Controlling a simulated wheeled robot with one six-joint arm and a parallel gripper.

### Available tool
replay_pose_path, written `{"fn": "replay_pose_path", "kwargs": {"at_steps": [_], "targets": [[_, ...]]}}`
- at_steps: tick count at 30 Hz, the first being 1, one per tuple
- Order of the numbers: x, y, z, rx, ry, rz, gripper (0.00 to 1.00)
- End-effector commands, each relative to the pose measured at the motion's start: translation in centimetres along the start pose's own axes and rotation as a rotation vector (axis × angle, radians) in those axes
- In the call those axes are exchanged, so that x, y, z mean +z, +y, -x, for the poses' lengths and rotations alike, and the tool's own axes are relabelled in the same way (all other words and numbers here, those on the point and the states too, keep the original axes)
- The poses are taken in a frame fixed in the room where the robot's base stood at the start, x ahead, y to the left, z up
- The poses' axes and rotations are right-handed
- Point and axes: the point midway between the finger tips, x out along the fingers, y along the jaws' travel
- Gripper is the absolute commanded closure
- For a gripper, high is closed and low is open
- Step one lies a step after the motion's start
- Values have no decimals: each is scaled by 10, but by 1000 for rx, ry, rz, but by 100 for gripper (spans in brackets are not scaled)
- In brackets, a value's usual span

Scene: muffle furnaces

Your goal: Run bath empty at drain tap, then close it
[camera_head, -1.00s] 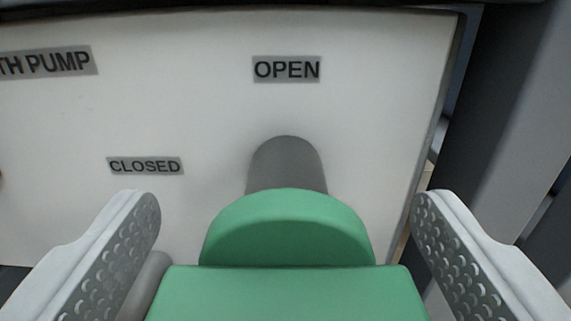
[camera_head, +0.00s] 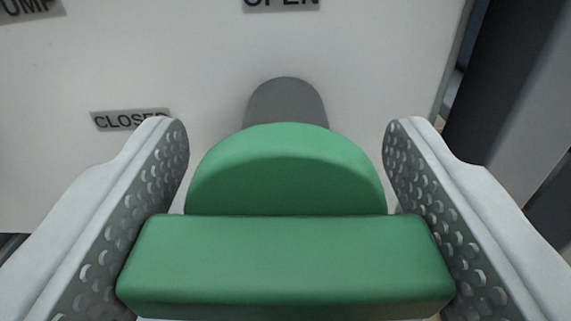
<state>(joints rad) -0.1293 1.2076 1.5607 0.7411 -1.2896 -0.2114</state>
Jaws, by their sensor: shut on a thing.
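The drain tap's green handle (camera_head: 285,258) fills the lower middle of the view, with a rounded green hub (camera_head: 285,170) behind its bar. A grey stem (camera_head: 287,100) joins it to the white panel. The bar lies level across the picture. My gripper (camera_head: 287,215) has one finger at each end of the bar and is shut on it. The finger pads touch or nearly touch the bar's ends. The spout and any water are not in view.
The white panel (camera_head: 180,60) carries an OPEN label (camera_head: 282,4) above the stem and a CLOSED label (camera_head: 130,120) to its left. A partly cut-off label (camera_head: 28,8) is at the top left. A dark upright (camera_head: 515,90) stands at the right.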

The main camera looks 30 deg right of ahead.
Motion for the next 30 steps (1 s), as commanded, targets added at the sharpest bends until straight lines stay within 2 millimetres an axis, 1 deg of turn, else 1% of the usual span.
{"fn": "replay_pose_path", "kwargs": {"at_steps": [8, 30], "targets": [[0, 1, 0, 0, 0, -162, 61], [3, 6, 0, 1, 0, -859, 61]]}}
